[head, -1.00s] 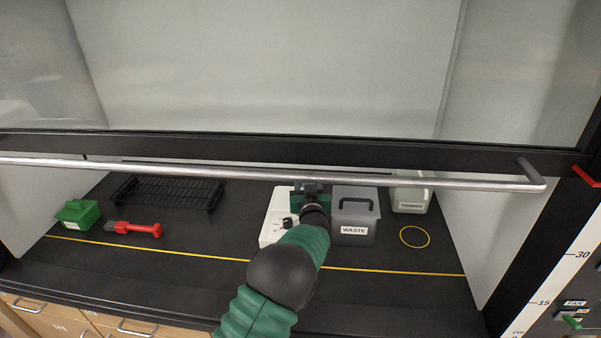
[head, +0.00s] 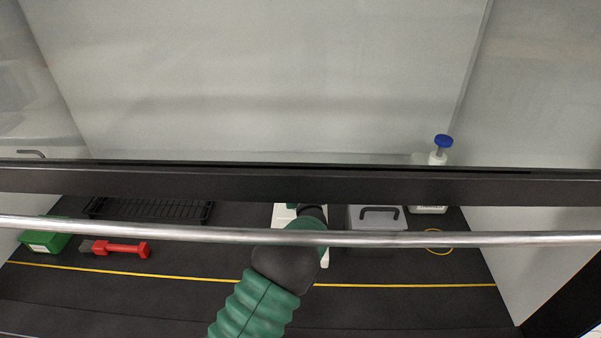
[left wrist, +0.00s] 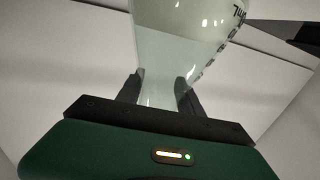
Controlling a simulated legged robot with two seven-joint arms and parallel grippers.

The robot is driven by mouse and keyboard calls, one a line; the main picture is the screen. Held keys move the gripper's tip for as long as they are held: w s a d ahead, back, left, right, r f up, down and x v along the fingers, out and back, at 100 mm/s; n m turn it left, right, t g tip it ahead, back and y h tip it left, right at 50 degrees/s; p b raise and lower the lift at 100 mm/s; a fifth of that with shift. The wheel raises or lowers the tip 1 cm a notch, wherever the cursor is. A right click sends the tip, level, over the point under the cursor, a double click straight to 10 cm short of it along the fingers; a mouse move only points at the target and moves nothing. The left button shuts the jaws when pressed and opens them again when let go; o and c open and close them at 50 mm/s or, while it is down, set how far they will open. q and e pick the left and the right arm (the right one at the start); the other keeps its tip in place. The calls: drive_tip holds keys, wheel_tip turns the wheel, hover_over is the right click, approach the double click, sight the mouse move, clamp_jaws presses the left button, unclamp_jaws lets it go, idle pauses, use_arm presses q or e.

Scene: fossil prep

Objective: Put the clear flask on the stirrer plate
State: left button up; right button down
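The clear flask (left wrist: 175,45) fills the upper middle of the left wrist view, with dark lettering on its right side. My left gripper (left wrist: 160,92) has one finger on each side of its narrow part, and both appear to touch the glass. In the head view my left arm reaches under the sash to the white stirrer plate (head: 284,216); the dark sash frame and my arm hide the gripper and flask there. I cannot tell whether the flask touches the plate. My right gripper is in neither view.
The sash frame (head: 130,181) and metal handle bar (head: 450,239) cross the front. A grey waste box (head: 370,222) stands right of the stirrer, with a blue-capped bottle (head: 438,152) behind it. A black rack (head: 150,210), green box (head: 45,242) and red tool (head: 122,248) are left.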

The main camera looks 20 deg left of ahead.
use_arm(q)
drive_tip(key=o, duration=0.4)
drive_tip(key=shift+a+f, duration=0.15)
drive_tip(key=shift+a, duration=0.65)
drive_tip(key=shift+s+d+r, duration=0.1)
drive_tip(key=shift+d+r, duration=0.05)
drive_tip(key=shift+d, duration=0.4)
drive_tip(key=shift+s+d+r, duration=0.1)
drive_tip(key=shift+d, duration=0.4)
drive_tip(key=shift+b+v, duration=0.35)
drive_tip(key=shift+v, duration=5.45)
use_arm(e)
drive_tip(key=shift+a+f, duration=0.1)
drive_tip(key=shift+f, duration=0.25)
